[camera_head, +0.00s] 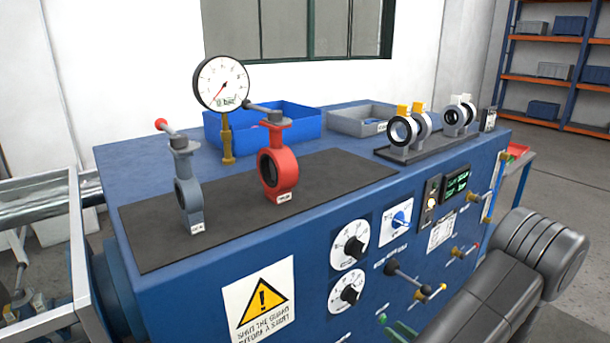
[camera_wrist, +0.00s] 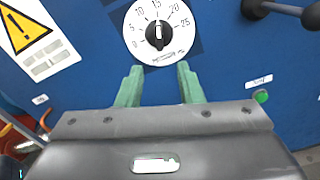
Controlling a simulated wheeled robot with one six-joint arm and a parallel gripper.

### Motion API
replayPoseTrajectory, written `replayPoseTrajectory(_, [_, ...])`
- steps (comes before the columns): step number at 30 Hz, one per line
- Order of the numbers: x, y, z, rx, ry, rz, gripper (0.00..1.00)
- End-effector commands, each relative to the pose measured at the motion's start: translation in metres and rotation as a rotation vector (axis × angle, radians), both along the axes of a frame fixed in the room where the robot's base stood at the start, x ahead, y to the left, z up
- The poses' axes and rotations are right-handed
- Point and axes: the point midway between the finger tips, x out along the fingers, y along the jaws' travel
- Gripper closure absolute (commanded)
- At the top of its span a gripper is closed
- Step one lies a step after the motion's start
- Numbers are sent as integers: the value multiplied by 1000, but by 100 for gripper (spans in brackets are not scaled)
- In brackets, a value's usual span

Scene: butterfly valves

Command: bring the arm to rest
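My gripper (camera_wrist: 160,72) shows in the wrist view with its two green fingers apart and nothing between them. It faces the blue panel, just below a white dial with a black knob (camera_wrist: 157,32). In the head view my dark grey arm reaches in from the lower right, and the green fingers of my gripper (camera_head: 399,331) show at the bottom edge, low in front of the panel. The rest of the gripper is cut off or hidden there.
The blue bench (camera_head: 200,264) carries a grey valve (camera_head: 188,190), a red valve (camera_head: 279,172) and a pressure gauge (camera_head: 222,83). A black lever (camera_head: 407,277) juts from the panel near my gripper. Blue (camera_head: 305,122) and grey (camera_head: 352,122) bins stand behind.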

Motion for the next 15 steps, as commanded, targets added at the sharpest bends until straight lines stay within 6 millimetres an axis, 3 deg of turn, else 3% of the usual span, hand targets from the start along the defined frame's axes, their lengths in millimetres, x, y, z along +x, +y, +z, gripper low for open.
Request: replayPoseTrajectory(15, [75, 60, 2, 0, 0, 9, 66])
